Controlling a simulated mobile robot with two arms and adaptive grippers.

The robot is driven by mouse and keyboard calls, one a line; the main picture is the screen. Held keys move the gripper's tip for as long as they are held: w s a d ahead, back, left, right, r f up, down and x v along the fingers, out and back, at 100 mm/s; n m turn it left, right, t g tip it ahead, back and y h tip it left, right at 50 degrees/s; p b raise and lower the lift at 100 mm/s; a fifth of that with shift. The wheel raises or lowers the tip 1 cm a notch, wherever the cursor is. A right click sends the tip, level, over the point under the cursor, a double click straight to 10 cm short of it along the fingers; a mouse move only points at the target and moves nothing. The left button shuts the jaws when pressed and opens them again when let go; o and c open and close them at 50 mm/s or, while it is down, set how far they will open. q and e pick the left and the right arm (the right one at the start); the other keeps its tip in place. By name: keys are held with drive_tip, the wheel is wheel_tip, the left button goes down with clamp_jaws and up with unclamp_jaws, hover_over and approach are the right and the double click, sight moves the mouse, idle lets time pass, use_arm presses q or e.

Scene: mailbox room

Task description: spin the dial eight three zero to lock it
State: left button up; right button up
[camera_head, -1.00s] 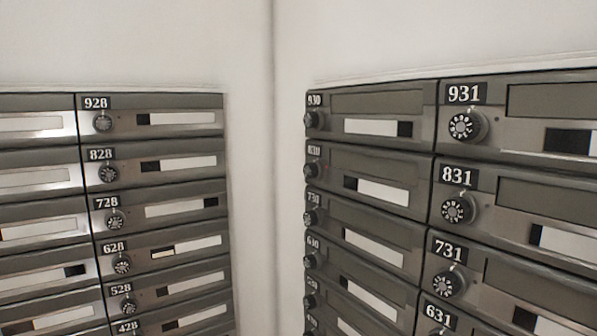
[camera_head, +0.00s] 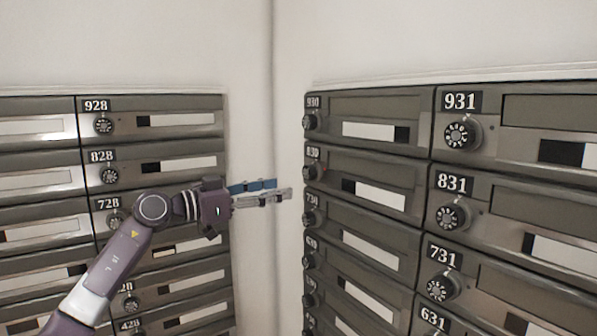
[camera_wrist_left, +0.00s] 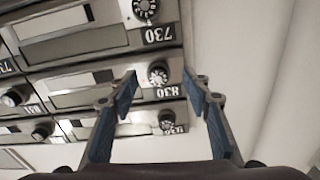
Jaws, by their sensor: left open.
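The dial of box 830 (camera_head: 312,172) is a small dark knob under its number plate, at the left edge of the right bank of mailboxes in the head view. My left gripper (camera_head: 282,189) is open and empty, pointing right toward this dial with a gap between. In the left wrist view the picture is upside down; the 830 dial (camera_wrist_left: 158,75) shows between the blue-lined fingers of the gripper (camera_wrist_left: 163,76), beyond their tips. The number plate 830 (camera_wrist_left: 168,92) sits by it. The number set on the dial is too small to read. My right gripper is not in view.
Dial 930 (camera_head: 310,122) is just above and dial 730 (camera_head: 311,219) just below. Box 831 (camera_head: 448,216) lies to the right. A left bank of mailboxes (camera_head: 180,128) stands behind my left arm. The pale wall corner (camera_head: 272,110) between the banks is bare.

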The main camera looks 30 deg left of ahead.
sight(306, 172)
use_arm(q)
drive_tip(key=w+d+r+p, duration=0.2)
drive_tip(key=w+p, duration=0.1)
drive_tip(key=w+r+p, duration=0.1)
drive_tip(key=shift+w+d+r+p, duration=0.25)
drive_tip(key=shift+d+r+p, duration=0.05)
drive_tip(key=shift+d+r, duration=0.1)
drive_tip(key=shift+w+d+f, duration=0.25)
drive_tip(key=shift+w+f, duration=0.05)
drive_tip(key=shift+w, duration=0.3)
drive_tip(key=c, duration=1.1)
drive_tip(key=shift+c, duration=0.3)
